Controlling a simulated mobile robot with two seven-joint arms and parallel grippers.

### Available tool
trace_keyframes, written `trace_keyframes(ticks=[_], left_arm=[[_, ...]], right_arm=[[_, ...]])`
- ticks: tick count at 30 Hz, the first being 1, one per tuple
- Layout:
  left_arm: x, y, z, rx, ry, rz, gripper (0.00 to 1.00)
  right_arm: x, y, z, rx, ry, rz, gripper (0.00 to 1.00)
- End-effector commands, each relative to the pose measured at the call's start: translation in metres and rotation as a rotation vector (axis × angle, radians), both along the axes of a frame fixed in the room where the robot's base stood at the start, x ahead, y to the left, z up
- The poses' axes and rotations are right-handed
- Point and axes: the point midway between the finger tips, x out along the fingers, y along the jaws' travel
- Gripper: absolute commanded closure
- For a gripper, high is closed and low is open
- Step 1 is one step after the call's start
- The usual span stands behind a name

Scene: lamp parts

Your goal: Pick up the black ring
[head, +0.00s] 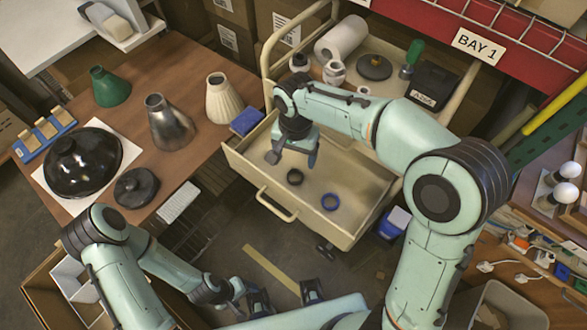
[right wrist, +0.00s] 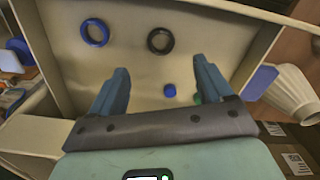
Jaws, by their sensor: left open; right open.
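The black ring (head: 294,183) lies flat in the open cream drawer (head: 243,170), left of a blue ring (head: 324,206). In the right wrist view the black ring (right wrist: 151,43) lies ahead of and between the fingertip directions, with the blue ring (right wrist: 84,33) to its left. My right gripper (head: 292,158) is open and empty over the drawer, apart from the black ring; its two fingers (right wrist: 161,70) also show in the right wrist view. My left gripper (head: 286,296) is open and empty, low at the bottom of the head view, away from the drawer.
The drawer walls surround the rings. A brown table (head: 180,60) with lampshades stands left. A cart top with a paper roll (head: 341,39) is behind the drawer.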

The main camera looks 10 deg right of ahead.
Motion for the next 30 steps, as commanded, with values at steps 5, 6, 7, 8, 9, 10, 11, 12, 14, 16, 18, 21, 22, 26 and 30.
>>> trace_keyframes(ticks=[5,6,7,8,9,10,11,12,14,16,18,21,22,26,30], left_arm=[[-0.003,0.0,-0.006,0.0,0.003,0.0,0.26],[-0.003,0.0,-0.006,0.0,0.004,0.001,0.26],[-0.003,0.0,-0.007,0.0,0.004,0.001,0.26],[-0.003,0.0,-0.007,0.0,0.005,0.001,0.26],[-0.003,0.0,-0.007,0.0,0.005,0.001,0.26],[-0.004,0.0,-0.007,0.0,0.004,0.001,0.26],[-0.004,0.0,-0.008,0.0,0.004,0.001,0.26],[-0.004,0.0,-0.008,0.0,0.004,0.001,0.26],[-0.003,0.0,-0.007,0.0,0.003,0.0,0.26],[-0.003,0.0,-0.007,0.0,0.003,0.0,0.26],[-0.003,0.0,-0.007,0.0,0.003,0.0,0.26],[-0.003,0.0,-0.007,0.0,0.003,0.0,0.26],[-0.003,0.0,-0.008,0.0,0.003,0.0,0.26],[-0.004,0.0,-0.008,0.0,0.003,0.0,0.26],[-0.003,0.0,-0.008,0.0,0.003,0.0,0.26]], right_arm=[[-0.001,-0.001,-0.039,-0.002,0.006,-0.001,0.2],[-0.001,-0.001,-0.045,-0.003,0.007,0.0,0.2],[0.0,-0.001,-0.049,-0.002,0.005,0.0,0.2],[0.0,-0.001,-0.052,-0.002,0.005,0.0,0.2],[0.0,-0.001,-0.055,-0.002,0.004,0.0,0.2],[0.0,-0.001,-0.057,-0.001,0.003,0.0,0.2],[0.0,-0.001,-0.059,-0.001,0.002,-0.001,0.2],[0.0,-0.001,-0.06,-0.002,0.002,-0.001,0.2],[0.001,-0.001,-0.064,-0.002,0.004,-0.001,0.2],[0.003,-0.002,-0.073,-0.002,0.004,-0.002,0.2],[0.005,-0.003,-0.084,-0.003,0.005,-0.001,0.2],[0.007,-0.004,-0.099,-0.003,0.005,0.0,0.2],[0.006,-0.004,-0.103,-0.003,0.005,0.0,0.2],[0.007,-0.003,-0.111,-0.001,0.003,0.0,0.2],[0.007,-0.003,-0.112,-0.001,0.002,0.0,0.2]])
